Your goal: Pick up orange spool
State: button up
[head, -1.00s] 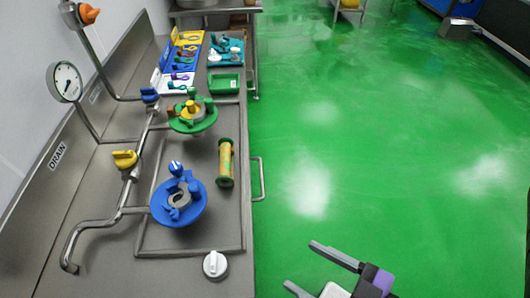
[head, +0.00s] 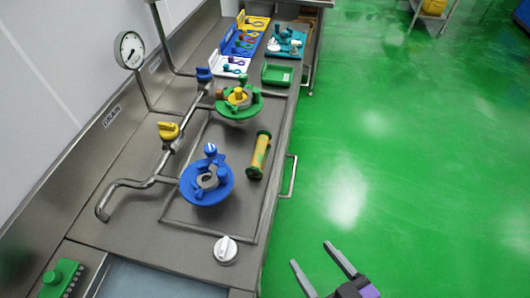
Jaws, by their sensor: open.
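A spool (head: 260,154) with a yellow-orange body and green ends lies on the steel counter, to the right of the blue and green round valves and near the counter's right edge. It looks more yellow than plain orange. My gripper (head: 311,253) is at the bottom of the head view, over the green floor just right of the counter. Its two grey fingers are spread apart with nothing between them. It is well apart from the spool, nearer to me.
A blue valve (head: 206,184) and a green valve (head: 240,100) stand left of the spool. A white knob (head: 226,250) sits on the counter near me. A handle (head: 292,176) sticks out from the counter's edge.

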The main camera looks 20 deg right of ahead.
jog(key=w+a+f+h, duration=0.1)
jog(key=w+f, duration=0.2)
jog(key=w, duration=1.1)
jog(key=m+g+h, duration=0.1)
jog(key=m+h, duration=0.2)
send_near(259, 150)
jog(key=shift+w+f, duration=0.25)
jog(key=shift+w, duration=0.15)
jog(key=p+x, duration=0.2)
jog(key=x, duration=0.4)
jog(key=shift+w+d+r, duration=0.15)
jog(key=shift+d, duration=0.05)
jog(key=shift+w+d+f, duration=0.1)
jog(key=shift+w+f, duration=0.3)
jog(key=shift+w, duration=0.2)
jog(key=shift+d, duration=0.1)
grip_shut()
